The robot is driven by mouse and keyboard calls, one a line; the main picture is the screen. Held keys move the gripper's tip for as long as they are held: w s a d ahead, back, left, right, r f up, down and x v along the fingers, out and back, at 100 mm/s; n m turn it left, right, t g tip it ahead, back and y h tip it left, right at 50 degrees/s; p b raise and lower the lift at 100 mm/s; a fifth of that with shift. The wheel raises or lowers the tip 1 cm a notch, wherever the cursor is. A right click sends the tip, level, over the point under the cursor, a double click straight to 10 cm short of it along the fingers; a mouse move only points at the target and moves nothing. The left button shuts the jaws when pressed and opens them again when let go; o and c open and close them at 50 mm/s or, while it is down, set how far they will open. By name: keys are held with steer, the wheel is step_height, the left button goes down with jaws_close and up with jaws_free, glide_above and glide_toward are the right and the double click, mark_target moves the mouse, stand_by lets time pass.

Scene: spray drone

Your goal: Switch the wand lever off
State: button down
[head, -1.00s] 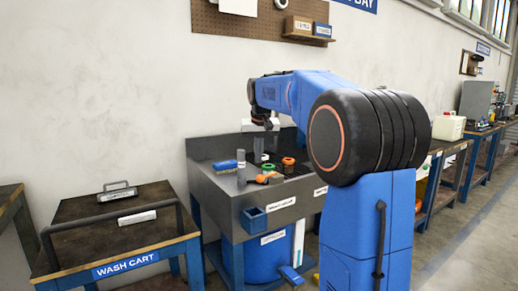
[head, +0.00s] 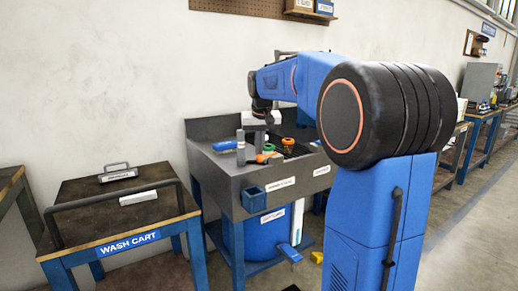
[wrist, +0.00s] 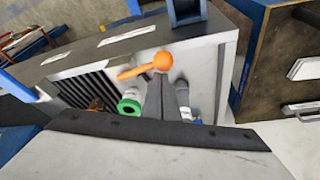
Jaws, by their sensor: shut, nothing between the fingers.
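The orange lever (wrist: 162,61), with a round knob and a short bar, lies on the grey wash bench in the wrist view. In the head view the orange piece (head: 262,158) sits near the bench front. My gripper (wrist: 161,80) is shut and empty, its fingertips just beside the orange knob; I cannot tell whether they touch it. In the head view my gripper (head: 259,141) points down over the bench, close behind the orange piece. The wand itself cannot be made out clearly.
A green ring (wrist: 129,107) lies beside the fingers. A blue box (head: 253,201) hangs on the bench front. The wash cart (head: 150,225) stands left.

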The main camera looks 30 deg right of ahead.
steer(key=shift+s+n, duration=0.4)
steer(key=shift+n, duration=0.1)
steer(key=s+n, duration=0.1)
steer(key=s+n+y, duration=0.1)
steer(key=n, duration=0.1)
steer(key=shift+d, duration=0.3)
steer(key=s+d+n+g+y, duration=0.1)
steer(key=s+d+n+y, duration=0.2)
steer(key=n, duration=0.8)
steer(key=shift+s+d+y, duration=0.3)
steer(key=shift+s+d, duration=0.6)
steer(key=shift+d, duration=0.6)
